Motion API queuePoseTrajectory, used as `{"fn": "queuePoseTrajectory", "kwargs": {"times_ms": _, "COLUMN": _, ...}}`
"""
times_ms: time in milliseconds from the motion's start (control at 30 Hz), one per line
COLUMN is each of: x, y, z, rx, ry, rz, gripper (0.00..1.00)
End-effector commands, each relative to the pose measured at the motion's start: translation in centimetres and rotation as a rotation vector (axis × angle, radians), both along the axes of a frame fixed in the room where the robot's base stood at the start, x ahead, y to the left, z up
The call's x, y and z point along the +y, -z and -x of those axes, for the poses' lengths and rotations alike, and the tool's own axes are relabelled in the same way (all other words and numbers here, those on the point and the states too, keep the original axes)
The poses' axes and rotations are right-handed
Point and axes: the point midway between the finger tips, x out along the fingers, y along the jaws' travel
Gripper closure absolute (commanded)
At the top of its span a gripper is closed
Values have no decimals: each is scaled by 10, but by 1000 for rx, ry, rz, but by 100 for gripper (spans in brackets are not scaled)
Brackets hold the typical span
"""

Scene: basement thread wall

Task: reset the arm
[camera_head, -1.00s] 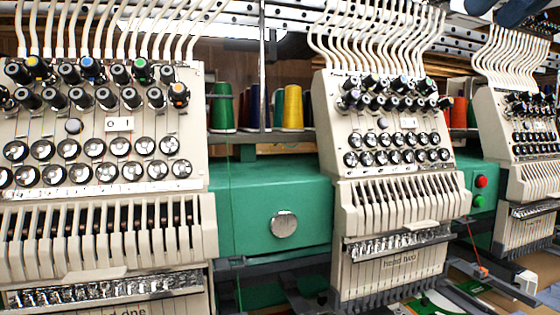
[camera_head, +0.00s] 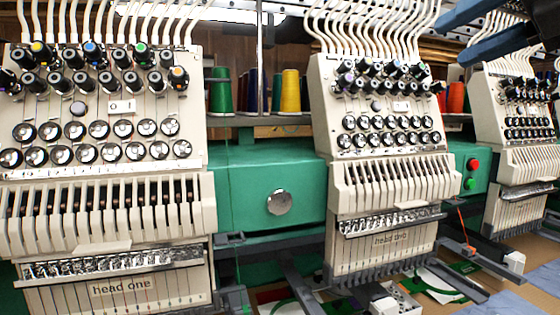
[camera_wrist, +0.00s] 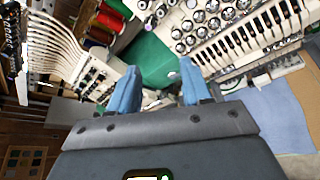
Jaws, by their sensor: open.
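My gripper (camera_wrist: 158,88) shows in the wrist view with its two blue fingers apart and nothing between them. In the head view my gripper (camera_head: 492,32) is at the upper right corner, partly cut off by the frame edge, in front of the right-hand machine head. It appears apart from the machine.
Embroidery heads marked head one (camera_head: 120,288) and head two (camera_head: 390,240) stand on a green machine body (camera_head: 270,190), with a third head (camera_head: 515,130) at right. Thread cones (camera_head: 290,92) stand behind. Grey-blue cloth (camera_head: 505,295) lies at lower right.

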Motion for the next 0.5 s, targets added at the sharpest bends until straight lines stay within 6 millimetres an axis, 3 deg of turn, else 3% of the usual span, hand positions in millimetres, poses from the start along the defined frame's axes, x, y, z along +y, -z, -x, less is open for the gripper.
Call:
{"fn": "queuePoseTrajectory", "kwargs": {"times_ms": 200, "x": 6, "y": 48, "z": -25, "rx": 79, "ry": 45, "rz": -417, "gripper": 52}}
{"fn": "queuePoseTrajectory", "kwargs": {"times_ms": 500, "x": 8, "y": 125, "z": -43, "rx": 214, "ry": 144, "rz": -943, "gripper": 52}}
